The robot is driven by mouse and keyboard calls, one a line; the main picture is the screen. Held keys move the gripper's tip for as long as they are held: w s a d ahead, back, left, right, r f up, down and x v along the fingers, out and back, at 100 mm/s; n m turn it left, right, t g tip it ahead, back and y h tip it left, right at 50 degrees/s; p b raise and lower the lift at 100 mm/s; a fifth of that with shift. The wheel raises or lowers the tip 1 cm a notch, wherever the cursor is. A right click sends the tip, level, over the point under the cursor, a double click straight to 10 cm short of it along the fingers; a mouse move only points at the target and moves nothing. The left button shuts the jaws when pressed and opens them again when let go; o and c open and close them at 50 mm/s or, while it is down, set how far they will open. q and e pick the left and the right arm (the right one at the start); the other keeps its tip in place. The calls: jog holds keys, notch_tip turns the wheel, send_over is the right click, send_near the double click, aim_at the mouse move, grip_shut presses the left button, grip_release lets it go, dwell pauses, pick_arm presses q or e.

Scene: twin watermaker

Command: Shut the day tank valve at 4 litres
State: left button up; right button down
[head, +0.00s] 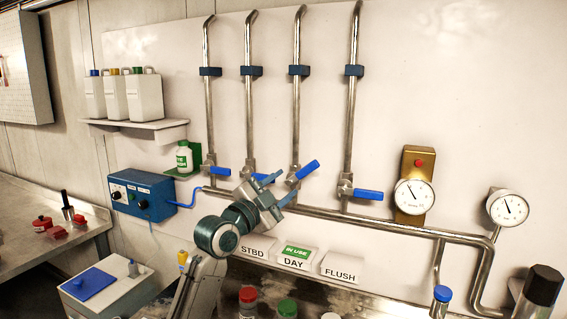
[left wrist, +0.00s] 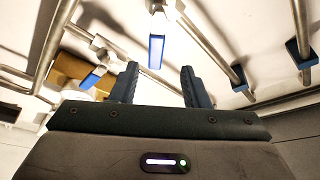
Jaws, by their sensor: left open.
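Several upright pipes carry valves with blue lever handles. The day tank valve seems to be the third from the left, above the DAY label (head: 293,261), which bears a green IN USE tag (head: 297,252). Its blue handle (head: 308,170) slants up to the right. My left gripper (head: 281,187) is open, just left of and below this handle. In the left wrist view a blue handle (left wrist: 156,50) shows beyond and between the open fingertips (left wrist: 159,82), apart from them. I see no readable litre count. My right gripper is not in view.
Neighbouring handles stand close by: the far-right valve's handle (head: 368,194) and the leftmost one (head: 220,171). A horizontal pipe (head: 390,225) runs below. Two dial gauges (head: 415,196) (head: 507,208) are at right. A blue control box (head: 143,194) is at left. Bottles stand at the bottom.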

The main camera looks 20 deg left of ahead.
aim_at(307, 170)
pick_arm(q)
jog(key=w+d, duration=0.1)
jog(key=w+d+r+p, duration=0.1)
jog(key=w+d+p, duration=0.1)
jog(key=shift+w+r, duration=0.3)
jog(key=shift+r, duration=0.1)
jog(key=p+x, duration=0.1)
jog(key=x, duration=0.1)
jog(key=p+x, duration=0.1)
jog(key=x, duration=0.2)
jog(key=shift+w+a, duration=0.2)
jog(key=shift+w, duration=0.05)
jog(key=shift+w+d+p, duration=0.3)
jog(key=shift+w+d, duration=0.05)
jog(key=shift+w, duration=0.25)
jog(key=shift+a, duration=0.1)
jog(key=shift+c, duration=0.9)
jog(key=c, duration=0.7)
grip_shut()
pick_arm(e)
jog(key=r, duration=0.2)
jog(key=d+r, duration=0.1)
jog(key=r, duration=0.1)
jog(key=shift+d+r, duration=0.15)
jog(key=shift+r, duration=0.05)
